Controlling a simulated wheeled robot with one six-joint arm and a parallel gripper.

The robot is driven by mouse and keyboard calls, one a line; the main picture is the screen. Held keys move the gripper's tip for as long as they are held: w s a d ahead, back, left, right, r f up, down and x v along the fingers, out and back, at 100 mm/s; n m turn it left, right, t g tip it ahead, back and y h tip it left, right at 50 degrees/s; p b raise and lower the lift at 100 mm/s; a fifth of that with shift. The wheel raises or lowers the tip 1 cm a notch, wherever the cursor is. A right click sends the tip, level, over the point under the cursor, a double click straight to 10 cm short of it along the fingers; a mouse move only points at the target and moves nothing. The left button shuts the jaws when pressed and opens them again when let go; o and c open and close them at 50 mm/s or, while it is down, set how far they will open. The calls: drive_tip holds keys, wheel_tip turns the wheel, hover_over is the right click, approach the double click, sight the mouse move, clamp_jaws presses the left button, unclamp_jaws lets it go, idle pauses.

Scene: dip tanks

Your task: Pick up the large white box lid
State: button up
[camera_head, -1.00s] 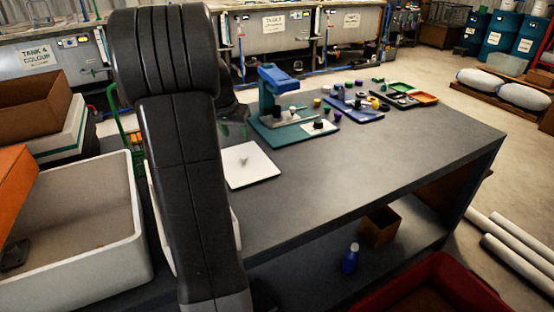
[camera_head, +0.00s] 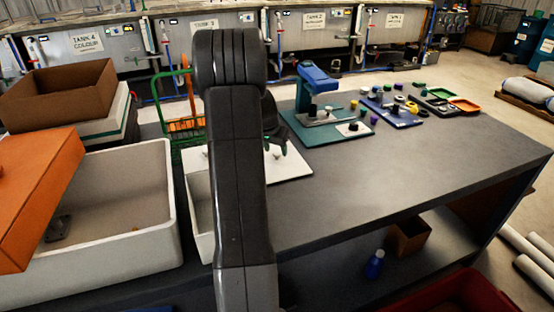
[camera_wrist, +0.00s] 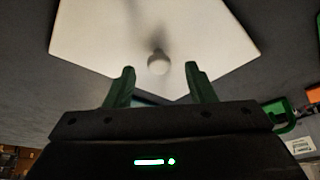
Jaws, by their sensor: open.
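The large white box lid (camera_head: 298,167) lies flat on the grey bench, partly hidden behind my arm in the head view. In the wrist view the lid (camera_wrist: 100,35) fills the upper middle, with a round pale knob (camera_wrist: 158,62) on it. My gripper (camera_wrist: 160,80) is open, with its two green fingers apart on either side below the knob, and nothing between them. In the head view my gripper (camera_head: 279,145) is above the lid, close to the knob. I cannot tell the exact height between fingers and lid.
A green wire basket (camera_head: 178,135) stands behind. A blue-and-teal press (camera_head: 315,85) stands right of the lid. The bench's right front (camera_head: 400,170) is clear.

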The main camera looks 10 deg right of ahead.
drive_tip(key=shift+x, duration=0.9)
clamp_jaws()
drive_tip(key=shift+r, duration=0.1)
